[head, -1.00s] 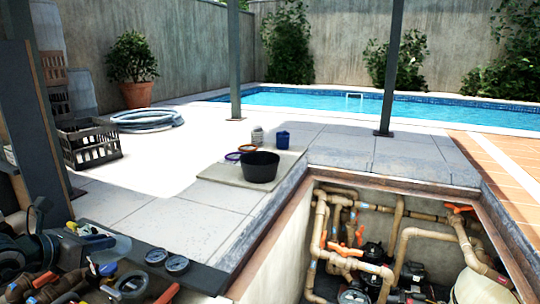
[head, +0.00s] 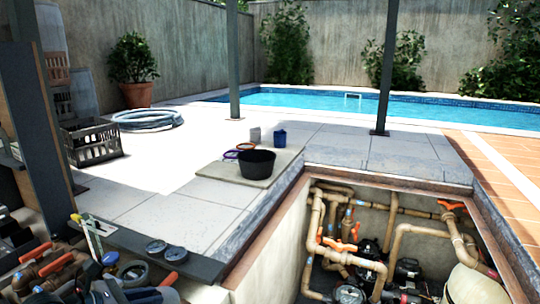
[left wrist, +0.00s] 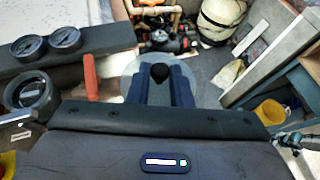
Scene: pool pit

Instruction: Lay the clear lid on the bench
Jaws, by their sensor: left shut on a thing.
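In the left wrist view, the clear lid (left wrist: 133,70) is a round see-through disc with a black knob (left wrist: 160,72). My left gripper's dark blue fingers (left wrist: 161,86) are shut on the knob and partly cover the lid. In the head view, my left gripper (head: 140,292) is low at the bottom edge, and I cannot make out the lid there. The dark bench (head: 205,270) runs along the lower left and also shows in the wrist view (left wrist: 105,42).
Two gauges (head: 156,247) stand on the bench, near a ring-shaped part (head: 133,273), an orange handle (head: 165,286) and several pipe fittings (head: 40,268). The open pit with pipes (head: 385,230) lies to the right. A black tub (head: 257,164) stands on the paving.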

